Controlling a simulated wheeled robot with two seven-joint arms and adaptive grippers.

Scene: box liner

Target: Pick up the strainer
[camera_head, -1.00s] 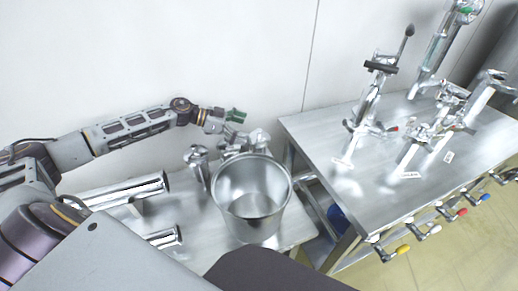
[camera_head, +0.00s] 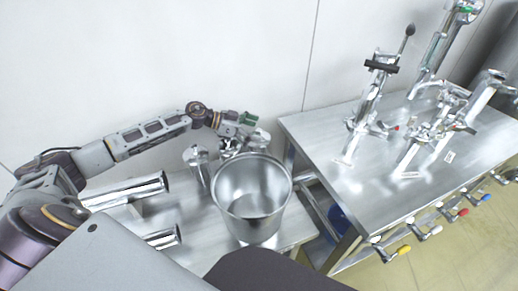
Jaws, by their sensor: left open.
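My left gripper (camera_head: 246,120) hangs open above the back of the small metal table, just behind a shiny metal bucket (camera_head: 251,229). Its green-tipped end is close to several shiny metal pieces (camera_head: 196,156) standing behind the bucket. I cannot tell for certain which piece is the strainer; the bucket and my gripper partly hide them. Whether the gripper touches any of them is unclear. It holds nothing that I can make out. My right gripper is not in view.
Two shiny metal tubes (camera_head: 125,191) lie left of the bucket, near my left arm. A larger metal table (camera_head: 345,210) on the right carries several tap-like fittings (camera_head: 365,110), with coloured handles along its front edge. A white wall stands close behind.

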